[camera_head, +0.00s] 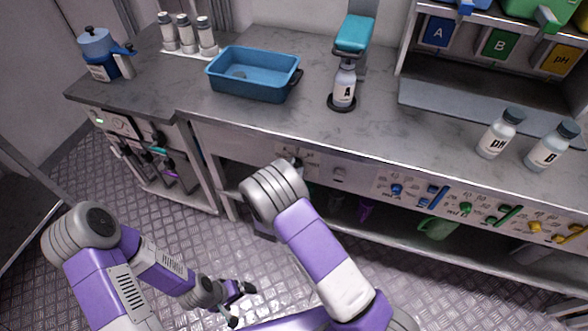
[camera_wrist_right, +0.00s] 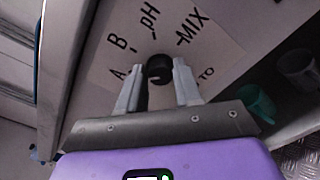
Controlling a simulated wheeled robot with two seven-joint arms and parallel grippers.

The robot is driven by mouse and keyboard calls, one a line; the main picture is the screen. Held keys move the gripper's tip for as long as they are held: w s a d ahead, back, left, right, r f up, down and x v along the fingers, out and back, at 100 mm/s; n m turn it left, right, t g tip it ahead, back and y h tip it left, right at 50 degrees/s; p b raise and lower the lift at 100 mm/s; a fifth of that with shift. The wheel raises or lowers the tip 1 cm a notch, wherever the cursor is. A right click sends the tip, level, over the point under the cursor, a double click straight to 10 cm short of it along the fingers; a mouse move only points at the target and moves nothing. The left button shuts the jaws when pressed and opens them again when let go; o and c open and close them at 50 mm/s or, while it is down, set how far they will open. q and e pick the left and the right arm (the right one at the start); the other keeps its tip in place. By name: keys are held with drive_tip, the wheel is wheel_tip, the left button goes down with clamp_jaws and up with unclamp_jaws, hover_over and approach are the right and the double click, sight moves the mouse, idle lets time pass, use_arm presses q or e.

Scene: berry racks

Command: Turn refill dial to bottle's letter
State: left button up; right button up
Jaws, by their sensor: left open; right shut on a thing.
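A bottle marked A (camera_head: 344,88) stands upright on a round dark base under the teal-topped dispenser (camera_head: 354,35). The refill dial (camera_wrist_right: 159,68) is a dark round knob on a pale panel, with A, B, pH and MIX lettered around it in the right wrist view. My right gripper (camera_wrist_right: 157,84) has one finger on each side of the knob and is shut on it. Which letter the dial points to is hard to tell. In the head view, my right arm hides most of this gripper. My left gripper (camera_head: 238,301) is open and empty, low above the floor.
Bottles marked pH (camera_head: 499,135) and B (camera_head: 550,148) stand at the counter's right. A blue tray (camera_head: 253,88) sits left of the dispenser. Coloured levers and knobs (camera_head: 465,208) line the front panel. A green mug (camera_head: 437,228) is on the lower shelf.

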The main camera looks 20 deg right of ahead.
drive_tip(key=o, duration=1)
drive_tip(key=p+v, duration=0.1)
drive_tip(key=v, duration=0.6)
drive_tip(key=shift+s+a+p, duration=0.2)
drive_tip(key=shift+s+p, duration=0.1)
drive_tip(key=shift+p, duration=0.1)
